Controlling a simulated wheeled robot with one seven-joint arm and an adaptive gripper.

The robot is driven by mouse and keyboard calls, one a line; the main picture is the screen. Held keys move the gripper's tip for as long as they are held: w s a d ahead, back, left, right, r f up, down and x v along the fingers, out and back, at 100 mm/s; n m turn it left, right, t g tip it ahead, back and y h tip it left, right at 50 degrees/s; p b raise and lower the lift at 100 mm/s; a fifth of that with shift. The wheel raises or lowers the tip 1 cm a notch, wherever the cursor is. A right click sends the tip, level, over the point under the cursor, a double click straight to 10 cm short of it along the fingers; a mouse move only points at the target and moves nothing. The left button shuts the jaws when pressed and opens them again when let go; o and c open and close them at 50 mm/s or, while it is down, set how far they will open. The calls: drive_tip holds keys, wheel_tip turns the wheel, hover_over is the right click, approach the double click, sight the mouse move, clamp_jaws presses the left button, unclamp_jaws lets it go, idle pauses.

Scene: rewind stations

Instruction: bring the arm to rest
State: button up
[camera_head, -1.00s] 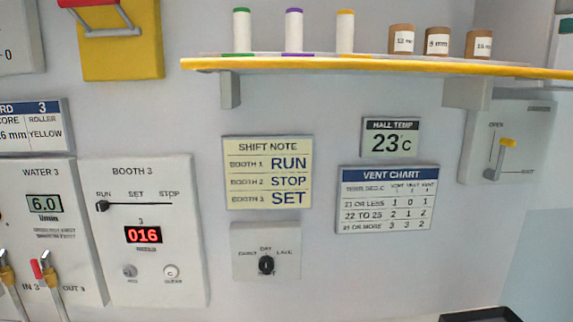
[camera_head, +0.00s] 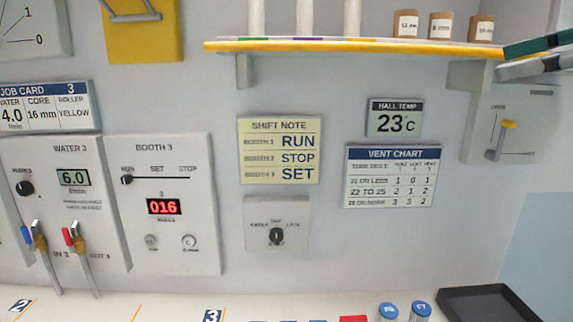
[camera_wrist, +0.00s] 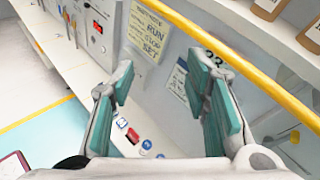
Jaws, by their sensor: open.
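My gripper (camera_wrist: 162,80) is open and empty in the wrist view, its two teal-padded fingers apart on either side of the picture's middle. In the head view, part of my gripper (camera_head: 538,54) enters at the right edge, in front of the right end of the shelf and above the lever panel. Nothing shows between the fingers. The rest of my arm is out of the head view.
A yellow-edged shelf (camera_head: 330,46) carries white rollers and brown cores. The vent lever (camera_head: 507,125) sits just below my gripper. Booth 3 panel (camera_head: 168,262), shift note (camera_head: 279,150) and vent chart (camera_head: 390,175) are on the wall. A black tray (camera_head: 485,296) and blue-capped bottles stand on the counter.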

drive_tip(key=s+a+f+n+g+h, duration=0.25)
drive_tip(key=a+f+n, duration=0.25)
drive_tip(key=f, duration=0.3)
drive_tip(key=s+a+f+n+g+h, duration=0.1)
drive_tip(key=s+a+f+n+g, duration=0.15)
drive_tip(key=a+f+n, duration=0.35)
drive_tip(key=s+f+n+h, duration=0.2)
drive_tip(key=s+f+n, duration=0.1)
drive_tip(key=f+n, duration=0.4)
drive_tip(key=s+f+n+g+h, duration=0.1)
drive_tip(key=s+f+n+h, duration=0.2)
drive_tip(key=f+n, duration=0.4)
drive_tip(key=shift+s+f+h, duration=0.2)
drive_tip(key=shift+h, duration=0.15)
drive_tip(key=shift+a, duration=0.1)
